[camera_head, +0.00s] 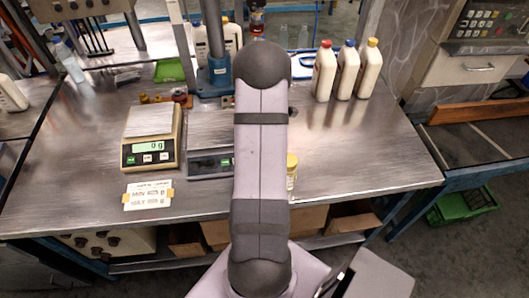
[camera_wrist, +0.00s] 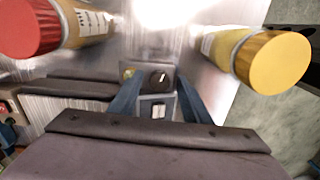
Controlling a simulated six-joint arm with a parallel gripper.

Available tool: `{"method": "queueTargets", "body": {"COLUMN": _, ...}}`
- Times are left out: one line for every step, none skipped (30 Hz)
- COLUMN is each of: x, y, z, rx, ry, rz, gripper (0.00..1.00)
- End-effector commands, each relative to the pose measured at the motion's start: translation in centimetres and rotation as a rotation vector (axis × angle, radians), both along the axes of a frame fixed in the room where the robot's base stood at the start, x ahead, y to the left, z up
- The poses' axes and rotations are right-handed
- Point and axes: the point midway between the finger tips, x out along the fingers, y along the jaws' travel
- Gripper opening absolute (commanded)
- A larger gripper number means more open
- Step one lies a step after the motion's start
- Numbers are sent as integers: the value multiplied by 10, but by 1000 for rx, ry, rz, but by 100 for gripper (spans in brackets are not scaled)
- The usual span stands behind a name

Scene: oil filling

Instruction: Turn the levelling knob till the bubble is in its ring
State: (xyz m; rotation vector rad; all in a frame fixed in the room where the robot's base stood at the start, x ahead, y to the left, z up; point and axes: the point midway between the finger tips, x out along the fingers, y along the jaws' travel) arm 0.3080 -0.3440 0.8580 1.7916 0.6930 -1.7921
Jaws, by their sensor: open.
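In the wrist view a small grey unit carries a round dark knob (camera_wrist: 158,77) with a pale mark. A small yellowish round spot (camera_wrist: 128,73) lies left of it; I cannot tell whether it is the bubble level, and no bubble or ring can be made out. My gripper (camera_wrist: 160,82) is open, its two blue-grey fingers on either side of the knob. I cannot tell whether they touch it. In the head view my arm hides the gripper and the knob. A pale switch-like part (camera_wrist: 158,110) sits below the knob.
A red-capped bottle (camera_wrist: 45,27) and a yellow-capped bottle (camera_wrist: 262,57) flank the gripper closely. In the head view, a scale (camera_head: 152,135) reads 0 g, a second scale (camera_head: 210,145) is partly hidden, and a label card (camera_head: 148,195) lies in front. The table's right front is clear.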

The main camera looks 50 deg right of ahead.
Motion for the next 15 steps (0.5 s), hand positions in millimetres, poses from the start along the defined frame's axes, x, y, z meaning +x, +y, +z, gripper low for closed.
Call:
{"method": "queueTargets", "body": {"x": 0, "y": 0, "z": 0, "rx": -1, "ry": -1, "rz": 0, "gripper": 44}}
{"method": "queueTargets", "body": {"x": 0, "y": 0, "z": 0, "rx": -1, "ry": -1, "rz": 0, "gripper": 44}}
{"method": "queueTargets", "body": {"x": 0, "y": 0, "z": 0, "rx": -1, "ry": -1, "rz": 0, "gripper": 44}}
{"method": "queueTargets", "body": {"x": 0, "y": 0, "z": 0, "rx": -1, "ry": -1, "rz": 0, "gripper": 44}}
{"method": "queueTargets", "body": {"x": 0, "y": 0, "z": 0, "rx": -1, "ry": -1, "rz": 0, "gripper": 44}}
{"method": "queueTargets", "body": {"x": 0, "y": 0, "z": 0, "rx": -1, "ry": -1, "rz": 0, "gripper": 44}}
{"method": "queueTargets", "body": {"x": 0, "y": 0, "z": 0, "rx": -1, "ry": -1, "rz": 0, "gripper": 36}}
{"method": "queueTargets", "body": {"x": 0, "y": 0, "z": 0, "rx": -1, "ry": -1, "rz": 0, "gripper": 29}}
{"method": "queueTargets", "body": {"x": 0, "y": 0, "z": 0, "rx": -1, "ry": -1, "rz": 0, "gripper": 20}}
{"method": "queueTargets", "body": {"x": 0, "y": 0, "z": 0, "rx": -1, "ry": -1, "rz": 0, "gripper": 12}}
{"method": "queueTargets", "body": {"x": 0, "y": 0, "z": 0, "rx": -1, "ry": -1, "rz": 0, "gripper": 5}}
{"method": "queueTargets", "body": {"x": 0, "y": 0, "z": 0, "rx": -1, "ry": -1, "rz": 0, "gripper": 2}}
{"method": "queueTargets", "body": {"x": 0, "y": 0, "z": 0, "rx": -1, "ry": -1, "rz": 0, "gripper": 2}}
{"method": "queueTargets", "body": {"x": 0, "y": 0, "z": 0, "rx": -1, "ry": -1, "rz": 0, "gripper": 2}}
{"method": "queueTargets", "body": {"x": 0, "y": 0, "z": 0, "rx": -1, "ry": -1, "rz": -3, "gripper": 2}}
